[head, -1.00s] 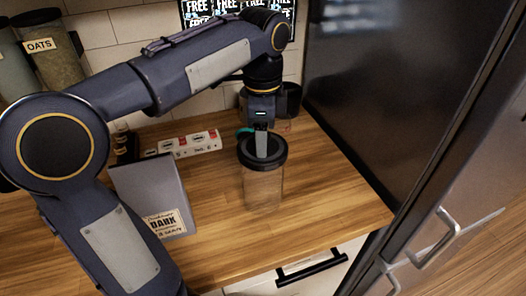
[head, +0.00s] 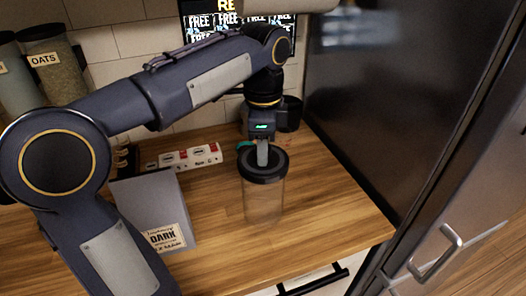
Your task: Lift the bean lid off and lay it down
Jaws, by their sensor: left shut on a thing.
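The bean lid (head: 270,174) is a round black lid with a raised rim. It sits at the mouth of a clear jar (head: 263,203) that stands on the wooden counter. My left gripper (head: 262,158) points down over the middle of the lid and is shut on it, most likely at its centre knob, which the fingers hide. I cannot tell any gap between lid and jar. My right gripper is not in view.
A grey box with a "DARK" label (head: 165,240) stands left of the jar. A white power strip (head: 190,157) lies behind, and dark cups (head: 289,113) stand at the back. The counter (head: 325,205) right of the jar is clear, bounded by a dark tall cabinet (head: 385,90).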

